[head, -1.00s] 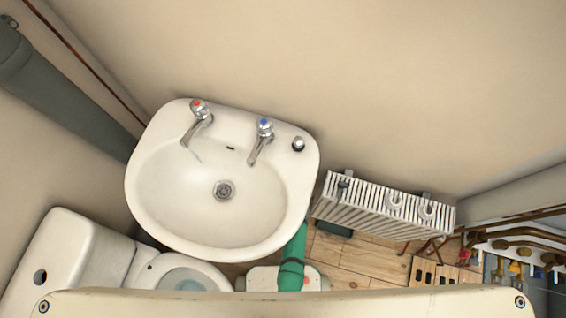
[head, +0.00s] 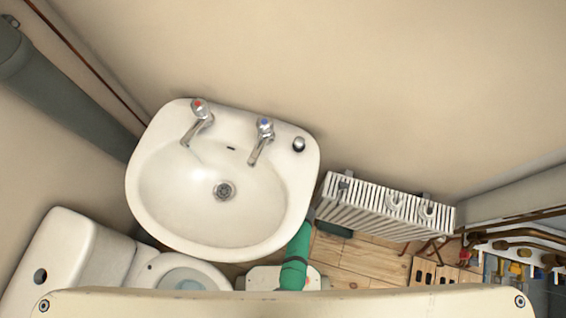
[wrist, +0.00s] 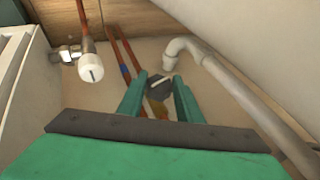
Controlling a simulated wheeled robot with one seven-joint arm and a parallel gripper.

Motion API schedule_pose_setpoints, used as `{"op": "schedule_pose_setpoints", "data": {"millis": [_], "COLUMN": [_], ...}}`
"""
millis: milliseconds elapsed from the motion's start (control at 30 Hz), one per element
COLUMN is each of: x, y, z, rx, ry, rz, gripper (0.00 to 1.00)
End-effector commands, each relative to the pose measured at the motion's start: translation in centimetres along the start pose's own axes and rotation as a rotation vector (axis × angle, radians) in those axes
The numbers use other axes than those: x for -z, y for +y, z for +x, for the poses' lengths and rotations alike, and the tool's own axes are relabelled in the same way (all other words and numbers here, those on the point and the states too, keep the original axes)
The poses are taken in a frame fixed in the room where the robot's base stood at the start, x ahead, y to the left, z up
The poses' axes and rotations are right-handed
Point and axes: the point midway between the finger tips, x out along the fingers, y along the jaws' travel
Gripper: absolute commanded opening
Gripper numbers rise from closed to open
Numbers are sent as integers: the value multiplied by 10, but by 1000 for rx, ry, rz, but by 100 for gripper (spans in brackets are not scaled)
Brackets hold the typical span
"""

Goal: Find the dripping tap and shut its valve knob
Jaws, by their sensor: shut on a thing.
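The sink (head: 160,220) carries a red-marked tap (head: 199,118) at left and a blue-marked tap (head: 262,140) at right. A faint thin streak shows in the bowl below the red-marked tap's spout; I see none below the blue-marked one. In the wrist view, my gripper (wrist: 160,84) has its green fingers on either side of a dark round valve knob (wrist: 158,88) with a pale mark, and is shut on it. Copper pipes (wrist: 122,62), one with a blue band, run behind it. Which tap the knob feeds I cannot tell.
A white radiator (head: 375,210) stands right of the sink; its white-capped valve (wrist: 90,68) is left of my gripper. A grey waste pipe (wrist: 240,90) runs close on the right. A toilet (head: 85,250) is at left.

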Motion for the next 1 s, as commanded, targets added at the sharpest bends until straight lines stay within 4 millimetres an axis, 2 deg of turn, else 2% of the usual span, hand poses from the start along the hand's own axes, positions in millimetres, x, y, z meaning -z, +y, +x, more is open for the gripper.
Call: {"op": "schedule_pose_setpoints", "data": {"millis": [400, 767, 800, 833, 867, 1000], "x": [2, 2, 3, 3, 2, 2], "y": [5, 4, 4, 4, 4, 4], "z": [0, -1, -1, -1, -1, -1], "rx": [149, 159, 159, 159, 160, 160], "ry": [8, 11, 11, 11, 11, 9], "rz": [66, 68, 68, 68, 68, 67], "gripper": [10, 10, 39, 46, 51, 51]}}
